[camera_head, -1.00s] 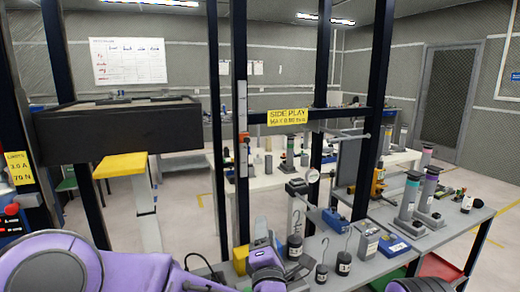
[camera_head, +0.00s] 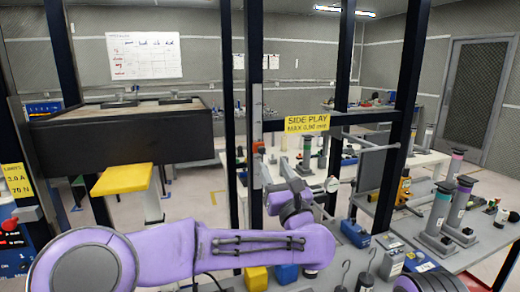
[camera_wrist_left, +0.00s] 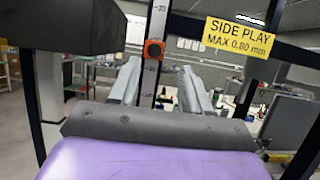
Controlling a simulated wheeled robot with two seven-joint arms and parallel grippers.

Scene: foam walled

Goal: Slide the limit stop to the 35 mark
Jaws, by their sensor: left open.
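The limit stop is a small orange-red block (camera_head: 258,147) on a pale vertical scale strip (camera_head: 257,105) fixed to a dark post. In the left wrist view the stop (camera_wrist_left: 154,50) shows a dark round centre and sits on the strip, with scale marks below it. The numbers are too small to read. My left gripper (camera_head: 276,178) is open and empty, just below and right of the stop in the head view. In the left wrist view its two fingers (camera_wrist_left: 160,78) stand either side of the strip, below the stop in the picture. My right gripper is out of view.
A yellow "SIDE PLAY" sign (camera_head: 307,123) hangs on the dark crossbar right of the post. A large dark box (camera_head: 120,138) and a yellow block (camera_head: 123,179) are at left. A grey bench (camera_head: 465,248) with weights and cylinders stands at right.

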